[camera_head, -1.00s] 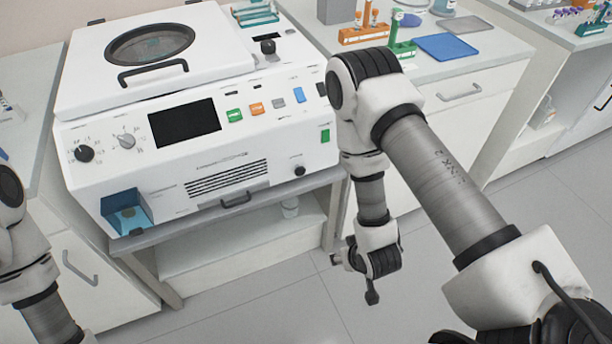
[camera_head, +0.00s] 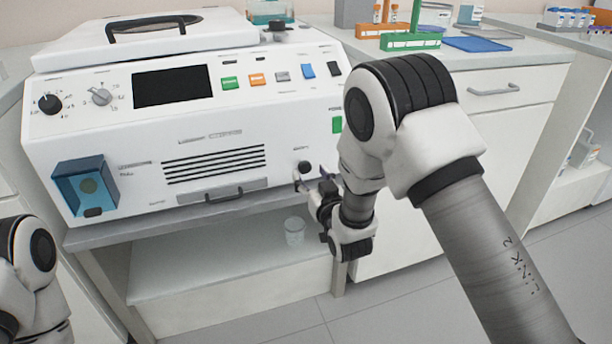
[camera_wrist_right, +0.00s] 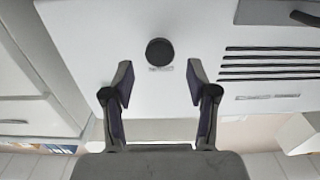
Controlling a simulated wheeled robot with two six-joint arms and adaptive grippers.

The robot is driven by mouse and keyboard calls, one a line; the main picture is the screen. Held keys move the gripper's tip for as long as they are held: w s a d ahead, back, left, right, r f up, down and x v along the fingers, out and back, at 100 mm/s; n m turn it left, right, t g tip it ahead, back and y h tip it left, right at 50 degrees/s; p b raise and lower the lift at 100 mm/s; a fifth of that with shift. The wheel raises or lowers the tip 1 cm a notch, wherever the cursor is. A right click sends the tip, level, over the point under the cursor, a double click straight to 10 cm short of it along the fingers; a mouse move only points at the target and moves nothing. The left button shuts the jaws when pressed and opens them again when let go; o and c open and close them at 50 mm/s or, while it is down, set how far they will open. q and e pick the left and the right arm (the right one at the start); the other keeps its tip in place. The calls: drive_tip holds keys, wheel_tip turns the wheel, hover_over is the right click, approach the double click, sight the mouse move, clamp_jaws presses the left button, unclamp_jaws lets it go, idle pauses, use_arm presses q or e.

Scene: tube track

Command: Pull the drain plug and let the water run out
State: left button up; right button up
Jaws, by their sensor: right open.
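The drain plug is a round black knob (camera_head: 304,167) on the lower right of the white machine's front (camera_head: 235,120). In the right wrist view the black knob (camera_wrist_right: 159,52) shows straight ahead, with a small label beside it. My right gripper (camera_head: 310,177) is just in front of the machine near the knob. Its fingers (camera_wrist_right: 159,70) are spread with nothing between them. The knob lies just beyond the fingertips, centred in the gap; no contact shows. A clear cup (camera_head: 294,232) stands on the shelf below. My left gripper is out of view.
A grey handle (camera_head: 222,196) and vent slots (camera_head: 215,164) lie left of the knob. The shelf (camera_head: 200,262) under the machine is open at the front. A white cabinet (camera_head: 400,230) stands close on the right, behind my right arm. A blue recess (camera_head: 88,186) is at the machine's lower left.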

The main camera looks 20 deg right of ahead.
drive_tip(key=w, duration=0.4)
drive_tip(key=shift+w+f+b, duration=0.15)
drive_tip(key=shift+w+b, duration=0.2)
drive_tip(key=shift+w, duration=0.05)
clamp_jaws()
drive_tip(key=shift+s, duration=0.2)
drive_tip(key=shift+s+p, duration=0.4)
drive_tip(key=shift+s, duration=0.55)
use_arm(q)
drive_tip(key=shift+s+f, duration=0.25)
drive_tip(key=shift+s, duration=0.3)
use_arm(e)
unclamp_jaws()
approach(306, 168)
drive_tip(key=s, duration=0.3)
drive_tip(key=shift+s, duration=0.3)
